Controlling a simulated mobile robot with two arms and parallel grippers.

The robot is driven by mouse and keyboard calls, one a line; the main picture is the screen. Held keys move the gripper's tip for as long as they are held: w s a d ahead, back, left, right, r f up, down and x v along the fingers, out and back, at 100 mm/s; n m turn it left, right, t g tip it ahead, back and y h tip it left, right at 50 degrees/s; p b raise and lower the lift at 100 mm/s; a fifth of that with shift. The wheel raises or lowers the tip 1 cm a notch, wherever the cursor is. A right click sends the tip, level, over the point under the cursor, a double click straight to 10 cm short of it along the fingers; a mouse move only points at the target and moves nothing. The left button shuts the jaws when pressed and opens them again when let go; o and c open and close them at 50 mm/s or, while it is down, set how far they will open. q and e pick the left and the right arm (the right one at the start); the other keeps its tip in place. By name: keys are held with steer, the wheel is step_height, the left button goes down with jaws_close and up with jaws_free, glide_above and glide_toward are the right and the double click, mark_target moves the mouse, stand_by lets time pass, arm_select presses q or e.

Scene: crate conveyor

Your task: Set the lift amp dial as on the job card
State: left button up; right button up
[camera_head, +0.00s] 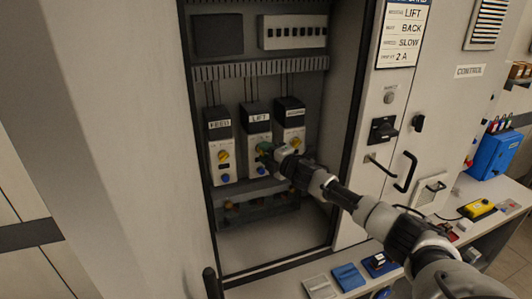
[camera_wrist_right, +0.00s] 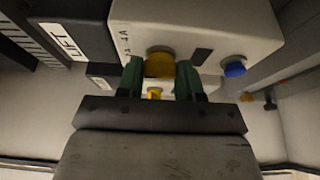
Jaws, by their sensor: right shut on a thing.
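The LIFT module (camera_head: 257,118) is the middle one of three in the open cabinet. My right gripper (camera_head: 267,150) is at its front and hides its dial in the head view. In the right wrist view the yellow dial (camera_wrist_right: 159,63) sits between the green fingers of the right gripper (camera_wrist_right: 162,78), which is shut on it. A "4A" mark shows beside the dial; where the dial points cannot be told. The job card (camera_head: 403,35) on the cabinet front reads LIFT, BACK, SLOW and 2 A. My left gripper is not in view.
The FEED module (camera_head: 220,142) stands left of LIFT, and a third module (camera_head: 290,118) stands close on the right. A blue button (camera_wrist_right: 235,68) is near the dial. A black door handle (camera_head: 406,172) and a rotary switch (camera_head: 383,129) are on the panel beside my arm.

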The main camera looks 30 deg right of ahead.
steer(key=o, duration=0.9)
steer(key=shift+o, duration=0.2)
steer(key=s+d+b, duration=0.1)
steer(key=s+b, duration=0.3)
steer(key=s, duration=0.6)
steer(key=shift+s+d+b, duration=0.3)
steer(key=shift+s+b, duration=0.05)
steer(key=shift+b, duration=0.05)
steer(key=shift+f, duration=0.1)
